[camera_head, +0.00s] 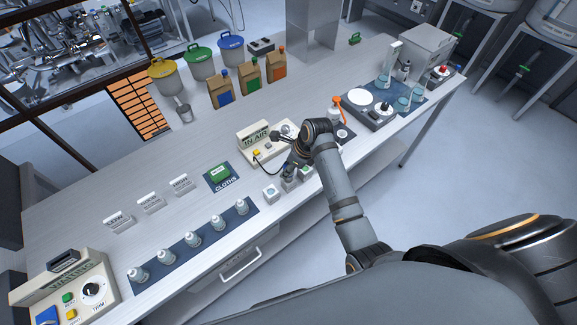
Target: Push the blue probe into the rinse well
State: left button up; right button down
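My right gripper (289,183) reaches down to the front edge of the bench, between two small white blocks. Its fingers are small and dark here, and I cannot tell whether they are open or shut. The left block (271,194) and the right block (306,172) each have a round coloured spot on top; I cannot tell which is the rinse well. No blue probe can be made out; it may be hidden at the gripper. A black cable (262,168) runs from a cream meter (255,141) reading "IN AIR" toward the gripper. My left gripper is not in view.
Several small bottles stand on a dark blue strip (160,272). A green block lies on the CLOTHS mat (213,184). A balance-like unit (368,110) and a bottle with an orange top (336,108) stand to the right. Front-left holds a WATERS box (72,282).

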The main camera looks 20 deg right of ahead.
jog(key=shift+f+b, duration=0.3)
jog(key=shift+f, duration=1.6)
jog(key=c, duration=0.9)
grip_release()
jog(key=shift+o, duration=0.3)
jog(key=o, duration=0.5)
jog(key=shift+c, duration=0.2)
jog(key=shift+r, duration=0.1)
jog(key=shift+p+v, duration=0.5)
jog(key=shift+v, duration=2.45)
